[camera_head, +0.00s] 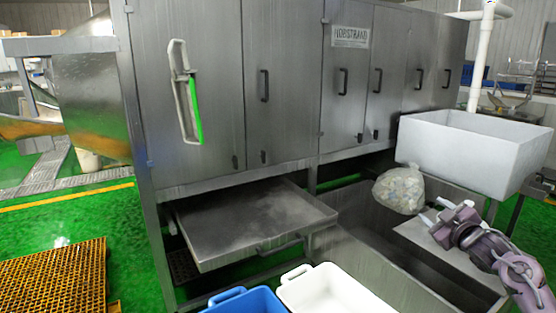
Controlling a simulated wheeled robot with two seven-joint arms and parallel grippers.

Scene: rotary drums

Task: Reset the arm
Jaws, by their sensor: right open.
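My right arm comes in from the lower right. Its gripper (434,212) is open, with its fingers pointing left, and I see nothing between them. It appears in front of the pale board at the metal bin, just below and right of a clear bag of pale contents (399,190). I cannot tell the exact gap between gripper and bag. My left gripper is not in view.
A large steel cabinet (290,85) fills the middle, with a pulled-out metal tray (255,215) below. A white tub (470,150) stands at right. Blue (245,302) and white (335,295) crates are at front. Green floor is clear at left, beside an orange grate (55,280).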

